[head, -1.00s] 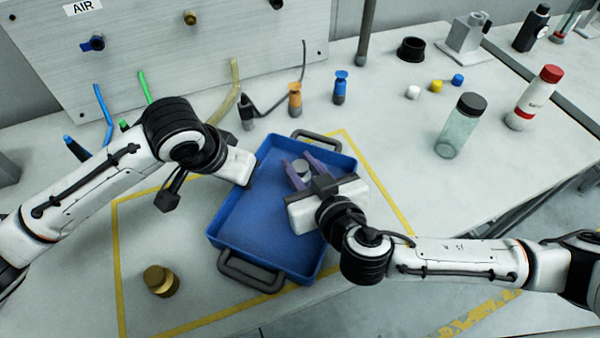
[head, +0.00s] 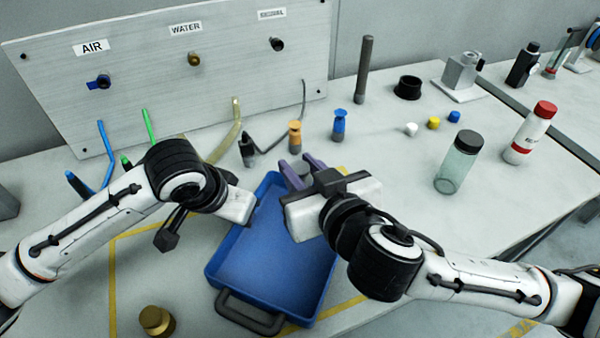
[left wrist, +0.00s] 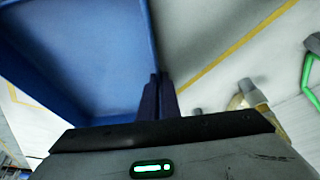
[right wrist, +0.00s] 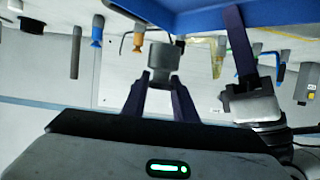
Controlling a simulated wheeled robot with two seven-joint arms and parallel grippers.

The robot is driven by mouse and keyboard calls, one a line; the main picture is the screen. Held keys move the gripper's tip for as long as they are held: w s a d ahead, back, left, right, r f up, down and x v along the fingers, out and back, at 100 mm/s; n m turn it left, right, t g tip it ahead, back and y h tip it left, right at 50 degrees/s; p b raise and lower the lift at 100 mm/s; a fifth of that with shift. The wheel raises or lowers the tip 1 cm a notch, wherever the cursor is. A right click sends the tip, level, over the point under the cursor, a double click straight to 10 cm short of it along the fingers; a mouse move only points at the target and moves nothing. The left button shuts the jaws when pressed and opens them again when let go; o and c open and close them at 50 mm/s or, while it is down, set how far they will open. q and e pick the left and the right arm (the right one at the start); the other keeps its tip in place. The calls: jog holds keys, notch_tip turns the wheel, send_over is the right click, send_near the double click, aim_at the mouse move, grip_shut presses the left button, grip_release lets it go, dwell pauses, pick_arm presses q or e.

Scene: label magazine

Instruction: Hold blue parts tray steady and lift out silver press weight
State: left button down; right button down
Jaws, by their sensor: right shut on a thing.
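The blue parts tray (head: 270,262) lies on the bench inside a yellow outline. My left gripper (left wrist: 157,92) is closed over the tray's side wall, its fingers nearly together; in the head view its fingertips are hidden at the left rim. My right gripper (head: 302,165) is shut on the silver press weight (right wrist: 160,60), a grey cylinder with a narrower neck, and holds it up over the far part of the tray. In the head view the weight is mostly hidden by the gripper.
A brass weight (head: 156,321) stands left of the tray's near handle (head: 248,312). Orange (head: 295,137) and blue (head: 339,125) fittings stand behind the tray. A clear jar (head: 459,165) and a red-capped bottle (head: 530,135) stand to the right.

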pick_arm(q)
jog(key=c, duration=1.9)
grip_release()
jog(key=v, duration=1.2)
jog(key=shift+a, duration=0.1)
